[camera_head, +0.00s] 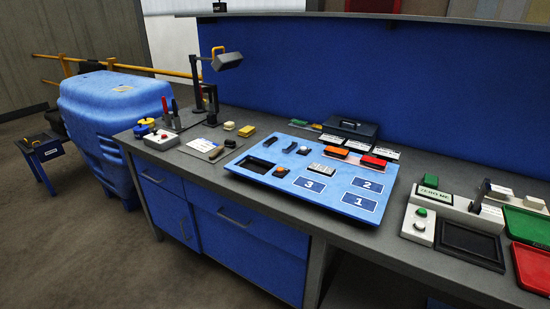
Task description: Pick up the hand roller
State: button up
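A small dark tool (216,153), which looks like the hand roller, lies on the grey counter just left of the blue board. A black part (230,144) shows at its upper right; I cannot tell whether the two are joined. It is too small to make out a handle and a roller clearly. Nothing covers it. My gripper is not in view, so its opening and its place relative to the tool do not show.
The blue board (345,202) with numbered areas holds several small parts. A white sheet (203,145), yellow blocks (246,131), a control box (161,140) and a dark lamp (228,61) are around the tool. Trays (533,268) lie at right. The floor (85,245) in front is clear.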

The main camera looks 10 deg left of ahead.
aim_at(228, 143)
jog(key=i+j, duration=0.1)
jog(key=j, duration=0.5)
jog(key=i+j, duration=0.1)
jog(key=j, duration=0.5)
jog(key=i+j, duration=0.1)
jog(key=j, duration=0.45)
jog(key=i+j, duration=0.1)
jog(key=j, duration=0.5)
jog(key=i+j, duration=0.1)
jog(key=j, duration=0.5)
jog(key=i+j, duration=0.15)
jog(key=j, duration=0.45)
jog(key=z, duration=0.05)
